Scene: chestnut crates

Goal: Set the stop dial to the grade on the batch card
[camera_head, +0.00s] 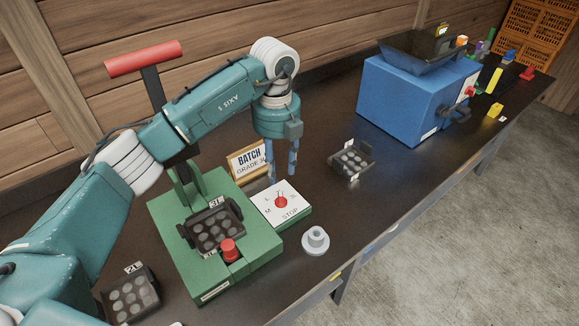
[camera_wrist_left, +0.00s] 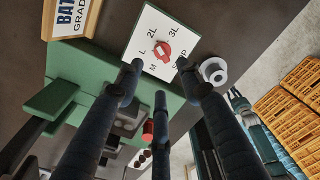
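The stop dial (camera_head: 281,201) is a red knob on a white plate (camera_head: 293,212) marked with grades and STOP, on the side of the green press. In the left wrist view the knob (camera_wrist_left: 162,49) sits among the marks M, L, 2L and 3L; I cannot tell surely which one it points at. The batch card (camera_head: 248,161) stands behind the plate and reads BATCH, GRADE 3, its last letter hard to read beside my finger. My left gripper (camera_head: 281,172) is open and empty, fingers down, just above and behind the knob.
The green press (camera_head: 190,268) with a red button (camera_head: 229,248) holds a tray marked 3L (camera_head: 214,230). A tray marked 2L (camera_head: 132,298) is at front left. A grey round piece (camera_head: 315,240), another tray (camera_head: 350,160) and a blue machine (camera_head: 408,100) stand to the right.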

